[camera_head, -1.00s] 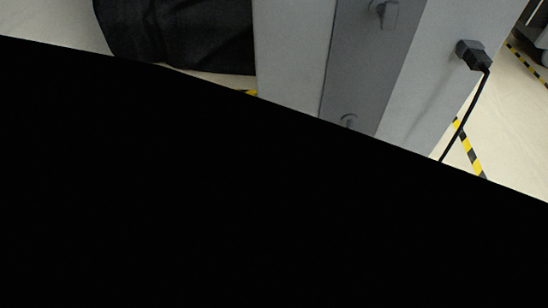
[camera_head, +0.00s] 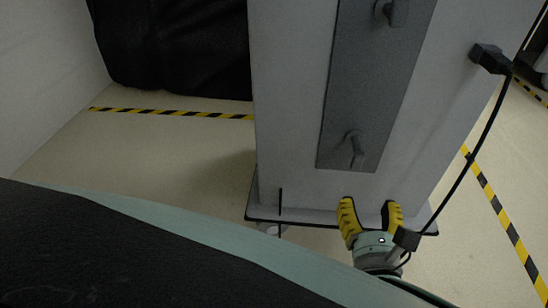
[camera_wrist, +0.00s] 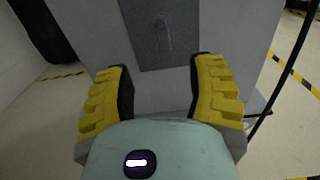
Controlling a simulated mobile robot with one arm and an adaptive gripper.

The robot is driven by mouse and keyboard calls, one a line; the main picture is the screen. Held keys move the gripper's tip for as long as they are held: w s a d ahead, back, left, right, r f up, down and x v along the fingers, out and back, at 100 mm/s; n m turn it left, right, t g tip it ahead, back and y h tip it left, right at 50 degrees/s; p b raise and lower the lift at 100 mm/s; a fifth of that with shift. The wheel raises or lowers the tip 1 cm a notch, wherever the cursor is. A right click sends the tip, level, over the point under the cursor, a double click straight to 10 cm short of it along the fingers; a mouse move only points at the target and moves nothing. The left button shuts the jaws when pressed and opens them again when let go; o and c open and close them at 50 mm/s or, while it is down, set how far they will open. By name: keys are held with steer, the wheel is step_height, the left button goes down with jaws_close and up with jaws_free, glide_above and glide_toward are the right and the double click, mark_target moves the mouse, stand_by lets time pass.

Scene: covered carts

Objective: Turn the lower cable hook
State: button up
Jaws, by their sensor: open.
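The lower cable hook (camera_head: 355,144) is a small grey hook near the bottom of a dark grey panel (camera_head: 372,95) on a light grey cabinet. In the wrist view the lower hook (camera_wrist: 163,36) shows faintly, ahead of and between the fingers. The upper hook (camera_head: 393,11) sits near the top edge of the head view. My gripper (camera_head: 370,210) has yellow ribbed fingers, spread apart with nothing between them. It is below the lower hook, in front of the cabinet's lower part. In the wrist view my gripper (camera_wrist: 160,88) is also open and empty.
A black plug (camera_head: 490,58) with a hanging black cable (camera_head: 480,150) is on the cabinet's right side. A black covered cart (camera_head: 175,45) stands at the left. Yellow-black tape (camera_head: 170,113) marks the floor, which is clear at left.

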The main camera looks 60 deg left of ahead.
mark_target(360, 158)
steer(key=p+x, duration=0.1)
steer(key=x, duration=1.3)
steer(key=shift+w+p, duration=0.25)
steer(key=shift+p, duration=0.05)
steer(key=shift+s+d, duration=0.1)
jaws_close()
